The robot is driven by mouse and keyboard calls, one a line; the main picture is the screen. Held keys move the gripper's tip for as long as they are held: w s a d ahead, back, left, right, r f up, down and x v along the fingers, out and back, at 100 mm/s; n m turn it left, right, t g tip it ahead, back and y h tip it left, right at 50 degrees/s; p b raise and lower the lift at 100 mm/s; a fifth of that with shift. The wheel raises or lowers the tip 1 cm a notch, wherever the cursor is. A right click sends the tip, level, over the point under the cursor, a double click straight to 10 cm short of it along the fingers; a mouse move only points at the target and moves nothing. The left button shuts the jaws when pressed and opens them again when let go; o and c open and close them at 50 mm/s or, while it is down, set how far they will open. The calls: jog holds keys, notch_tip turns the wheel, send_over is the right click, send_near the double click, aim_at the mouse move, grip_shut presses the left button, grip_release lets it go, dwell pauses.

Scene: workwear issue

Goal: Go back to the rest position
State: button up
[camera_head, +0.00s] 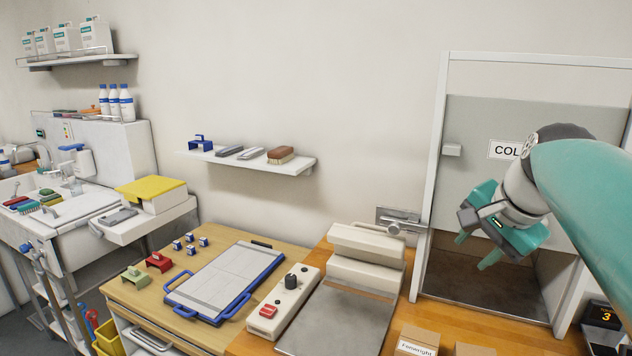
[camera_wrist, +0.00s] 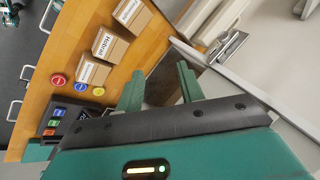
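My gripper (camera_head: 475,251) hangs in the air at the right of the head view, in front of the doorway-like white frame with the grey panel. Its two teal fingers stand apart with nothing between them. In the wrist view my gripper (camera_wrist: 160,78) also shows a clear gap between the fingers. The gripper touches nothing that I can see. My teal arm reaches in from the right edge of the head view.
The wooden counter (camera_wrist: 158,45) below holds several labelled boxes (camera_wrist: 108,45), coloured discs (camera_wrist: 57,80) and a dark button unit (camera_wrist: 62,117). The blue-handled board (camera_head: 225,280), control box (camera_head: 285,300) and cream machine (camera_head: 365,258) stand left. A wall shelf (camera_head: 245,160) is further left.

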jog(key=s+a+f+n, duration=0.5)
jog(key=s+f+n, duration=0.1)
jog(key=s+f, duration=0.2)
jog(key=s+a+f+n, duration=0.5)
jog(key=s+a+f, duration=0.1)
jog(key=s+f, duration=0.1)
jog(key=shift+s+f+n+h, duration=0.35)
jog(key=shift+f+n+h, duration=0.05)
jog(key=shift+f, duration=0.4)
